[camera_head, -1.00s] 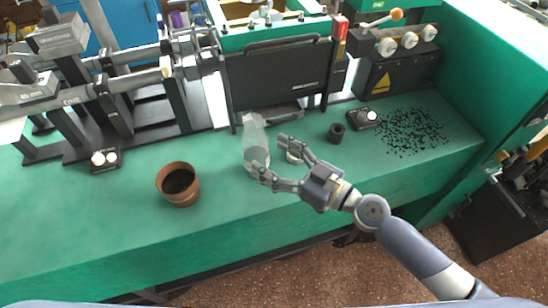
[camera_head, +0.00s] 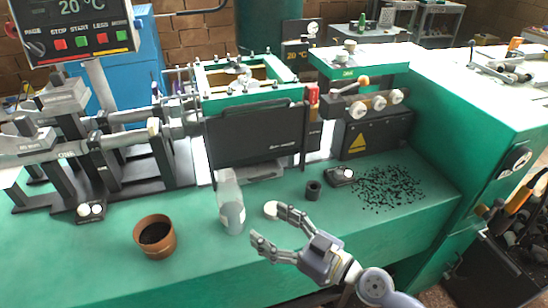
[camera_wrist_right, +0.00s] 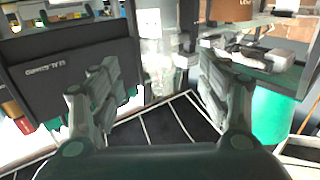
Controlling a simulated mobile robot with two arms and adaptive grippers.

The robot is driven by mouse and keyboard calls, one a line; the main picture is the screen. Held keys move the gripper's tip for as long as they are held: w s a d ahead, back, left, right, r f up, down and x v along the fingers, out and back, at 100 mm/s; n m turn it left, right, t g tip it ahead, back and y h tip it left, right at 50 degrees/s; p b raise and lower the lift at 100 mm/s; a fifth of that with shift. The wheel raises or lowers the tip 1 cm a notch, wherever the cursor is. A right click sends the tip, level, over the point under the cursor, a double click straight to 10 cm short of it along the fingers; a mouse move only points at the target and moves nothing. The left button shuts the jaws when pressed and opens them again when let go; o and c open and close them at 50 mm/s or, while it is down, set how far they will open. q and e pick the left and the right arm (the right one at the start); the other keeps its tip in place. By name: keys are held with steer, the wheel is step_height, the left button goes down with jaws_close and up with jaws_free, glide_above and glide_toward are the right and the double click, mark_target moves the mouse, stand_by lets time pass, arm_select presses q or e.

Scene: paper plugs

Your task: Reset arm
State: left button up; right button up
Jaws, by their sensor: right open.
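My right gripper (camera_head: 268,224) is open and empty over the front part of the green bench (camera_head: 85,255). In the right wrist view its two fingers (camera_wrist_right: 157,85) stand wide apart with nothing gripped between them. A clear bottle (camera_head: 231,208) stands upright just left of the fingertips, apart from them. A small whitish round piece (camera_head: 271,209) shows by the upper fingertip; I cannot tell whether they touch. My left gripper is not in view.
A brown pot (camera_head: 154,238) with dark contents stands at the left. A black ring (camera_head: 313,190) and scattered black granules (camera_head: 388,188) lie to the right. A machine with a black panel (camera_head: 257,135) stands behind. The bench's front left is clear.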

steer(key=s+a+f+g+h, duration=0.1)
steer(key=s+f+g+h, duration=0.25)
steer(key=s+f, duration=0.45)
steer(key=s+d+f+m+g+h, duration=0.1)
steer(key=s+d+f+m+h, duration=0.3)
steer(key=d, duration=0.3)
steer(key=s+d+f+m+g+h, duration=0.1)
steer(key=s+d+m+g+h, duration=0.15)
steer(key=s+d, duration=0.45)
steer(key=s+d+f+m+h, duration=0.3)
steer(key=d+h, duration=0.1)
steer(key=d, duration=0.4)
step_height(320, 180, down, 24)
steer(key=s+n+g+p, duration=0.1)
steer(key=g, duration=0.1)
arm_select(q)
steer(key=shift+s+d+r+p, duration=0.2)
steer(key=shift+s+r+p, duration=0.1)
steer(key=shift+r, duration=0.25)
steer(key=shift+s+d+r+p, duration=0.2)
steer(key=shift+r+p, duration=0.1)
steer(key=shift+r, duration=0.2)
arm_select(e)
steer(key=s+d+f, duration=0.2)
steer(key=s+f, duration=1.3)
steer(key=s, duration=0.2)
steer(key=shift+s+d+f+g, duration=0.2)
steer(key=shift+d+f+g, duration=0.05)
steer(key=shift+f+g, duration=0.15)
